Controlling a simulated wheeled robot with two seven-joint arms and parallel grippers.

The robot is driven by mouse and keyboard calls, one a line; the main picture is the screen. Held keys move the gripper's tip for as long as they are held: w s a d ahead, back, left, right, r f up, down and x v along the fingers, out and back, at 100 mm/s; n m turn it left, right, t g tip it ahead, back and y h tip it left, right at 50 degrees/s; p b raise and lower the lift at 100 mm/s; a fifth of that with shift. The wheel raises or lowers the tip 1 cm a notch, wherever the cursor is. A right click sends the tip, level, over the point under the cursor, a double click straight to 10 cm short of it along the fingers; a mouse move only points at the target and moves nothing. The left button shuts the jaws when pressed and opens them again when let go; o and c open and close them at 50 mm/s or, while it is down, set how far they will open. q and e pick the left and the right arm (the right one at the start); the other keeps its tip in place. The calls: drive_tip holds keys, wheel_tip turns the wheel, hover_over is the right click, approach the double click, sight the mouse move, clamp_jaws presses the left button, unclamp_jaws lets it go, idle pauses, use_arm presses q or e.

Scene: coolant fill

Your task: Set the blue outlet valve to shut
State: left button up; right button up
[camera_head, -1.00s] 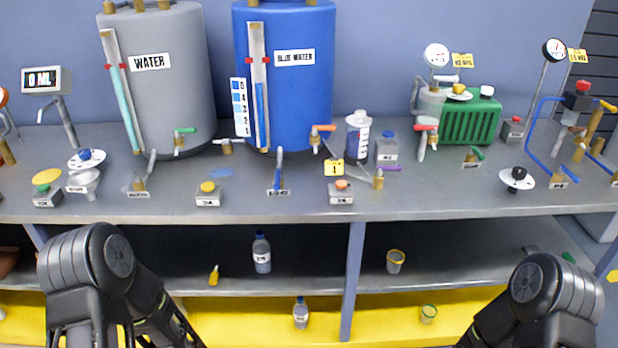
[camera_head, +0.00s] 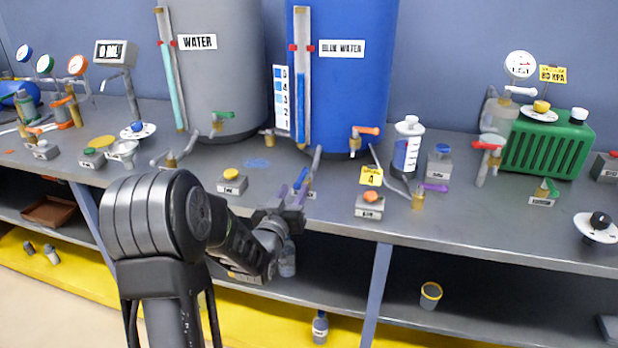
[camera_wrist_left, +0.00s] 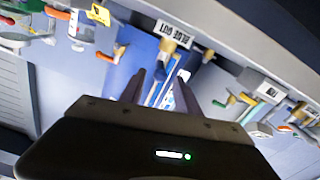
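The blue outlet valve (camera_head: 301,178) is at the bench's front edge below the blue water tank (camera_head: 345,100), partly hidden by my left gripper. In the left wrist view, its brass body (camera_wrist_left: 168,46) is beside the "BLUE OUT" label (camera_wrist_left: 174,35). A narrow blue handle (camera_wrist_left: 166,76) runs from the body toward the space between the fingers. My left gripper (camera_head: 291,192) is just in front of the valve; it also shows in the left wrist view (camera_wrist_left: 158,88), fingers apart. Contact with the handle cannot be told. My right gripper is not in view.
A yellow-button box (camera_head: 231,180) stands left of the valve, and an orange-button box (camera_head: 370,204) stands right. A purple-handled valve (camera_head: 420,195) is farther right. The water tank (camera_head: 225,80) is behind. A lower shelf (camera_head: 460,306) runs under the bench.

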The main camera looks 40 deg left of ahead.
sight(305, 172)
use_arm(q)
drive_tip(key=shift+w, duration=0.1)
drive_tip(key=p+x, duration=0.1)
drive_tip(key=x, duration=0.6)
drive_tip(key=shift+w+a, duration=0.15)
drive_tip(key=shift+w, duration=0.2)
drive_tip(key=shift+c, duration=0.6)
clamp_jaws()
idle(0.5)
